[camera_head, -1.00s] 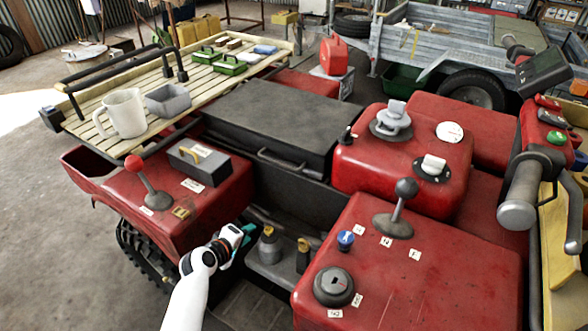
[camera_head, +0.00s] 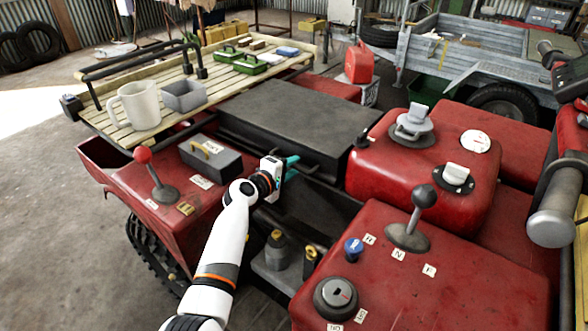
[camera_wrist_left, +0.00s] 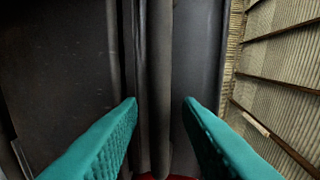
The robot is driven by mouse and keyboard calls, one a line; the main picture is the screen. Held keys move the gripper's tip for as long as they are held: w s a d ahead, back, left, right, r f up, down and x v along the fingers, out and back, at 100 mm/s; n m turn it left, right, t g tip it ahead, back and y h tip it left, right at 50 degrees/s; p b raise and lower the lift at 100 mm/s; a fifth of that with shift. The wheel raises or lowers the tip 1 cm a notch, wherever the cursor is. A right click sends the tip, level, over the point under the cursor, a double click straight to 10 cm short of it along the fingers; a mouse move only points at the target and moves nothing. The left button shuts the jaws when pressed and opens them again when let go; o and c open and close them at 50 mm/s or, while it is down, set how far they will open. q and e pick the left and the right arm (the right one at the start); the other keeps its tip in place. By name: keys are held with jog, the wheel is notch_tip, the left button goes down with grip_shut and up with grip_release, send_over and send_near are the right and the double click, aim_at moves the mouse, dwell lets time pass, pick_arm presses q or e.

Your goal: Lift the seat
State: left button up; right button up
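The seat (camera_head: 285,115) is a flat dark grey slab in the middle of the red quad, lying level and down. Its front handle bar is mostly hidden behind my left gripper (camera_head: 291,161) in the head view. The gripper is at the seat's front edge, with its teal fingers pointing toward it. In the left wrist view my left gripper (camera_wrist_left: 160,105) is open, its two fingers apart. A dark bar (camera_wrist_left: 159,75), seemingly the handle, runs between them, with gaps visible on both sides. My right gripper is not in view.
A grey box (camera_head: 210,156) and a red-knobbed lever (camera_head: 148,168) stand left of the arm. Two yellow-topped posts (camera_head: 277,248) stand below it. A slatted rack (camera_head: 130,129) with a mug (camera_head: 138,104) lies behind. A black-knobbed lever (camera_head: 418,215) rises at right.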

pick_arm(q)
jog(key=shift+w+d+f, duration=0.15)
jog(key=shift+w+d, duration=0.25)
jog(key=shift+w, duration=0.15)
jog(key=shift+c, duration=0.2)
grip_shut()
